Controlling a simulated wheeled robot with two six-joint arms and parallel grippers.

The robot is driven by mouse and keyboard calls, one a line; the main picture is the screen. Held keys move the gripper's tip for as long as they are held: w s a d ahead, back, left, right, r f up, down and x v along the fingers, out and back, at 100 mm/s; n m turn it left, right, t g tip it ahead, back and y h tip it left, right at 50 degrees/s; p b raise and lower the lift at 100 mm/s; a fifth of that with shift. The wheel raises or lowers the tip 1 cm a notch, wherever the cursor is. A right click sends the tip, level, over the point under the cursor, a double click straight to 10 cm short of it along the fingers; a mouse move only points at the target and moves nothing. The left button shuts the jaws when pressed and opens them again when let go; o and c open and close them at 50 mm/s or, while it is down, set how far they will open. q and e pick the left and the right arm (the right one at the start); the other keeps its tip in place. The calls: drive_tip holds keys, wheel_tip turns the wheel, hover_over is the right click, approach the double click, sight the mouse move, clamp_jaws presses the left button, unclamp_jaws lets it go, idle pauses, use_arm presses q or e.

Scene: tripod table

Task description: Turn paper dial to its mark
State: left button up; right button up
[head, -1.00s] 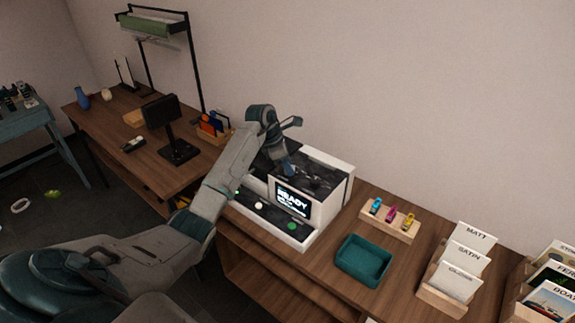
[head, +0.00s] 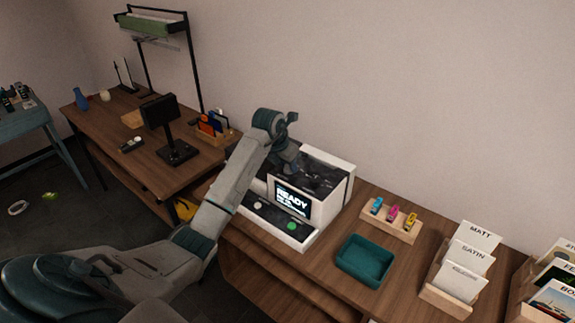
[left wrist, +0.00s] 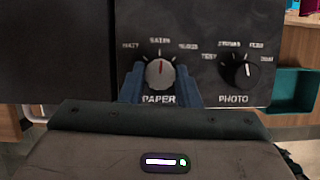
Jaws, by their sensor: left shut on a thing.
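The paper dial (left wrist: 160,72) is a light grey knob with a red pointer line, above the word PAPER in the left wrist view. Its pointer stands close to straight up, near the middle label of the arc above it. My left gripper (left wrist: 161,85) is shut on the paper dial, one blue finger on each side. In the head view the left gripper (head: 287,160) reaches down behind the printer's screen (head: 291,199), which reads READY, and the dial is hidden there. The white and black printer (head: 335,180) stands on the wooden table. My right gripper is not in view.
A black photo dial (left wrist: 240,72) sits to the right of the paper dial. A teal tray (head: 365,261), a wooden holder with coloured cartridges (head: 391,222) and a card rack (head: 459,268) stand right of the printer. A monitor (head: 160,113) stands on the left table.

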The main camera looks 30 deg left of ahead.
use_arm(q)
drive_tip(key=shift+n, duration=0.4)
drive_tip(key=o, duration=1)
drive_tip(key=shift+c, duration=0.2)
drive_tip(key=b+v, duration=0.3)
drive_tip(key=v, duration=0.8)
drive_tip(key=shift+d+f, duration=0.15)
drive_tip(key=shift+d, duration=0.1)
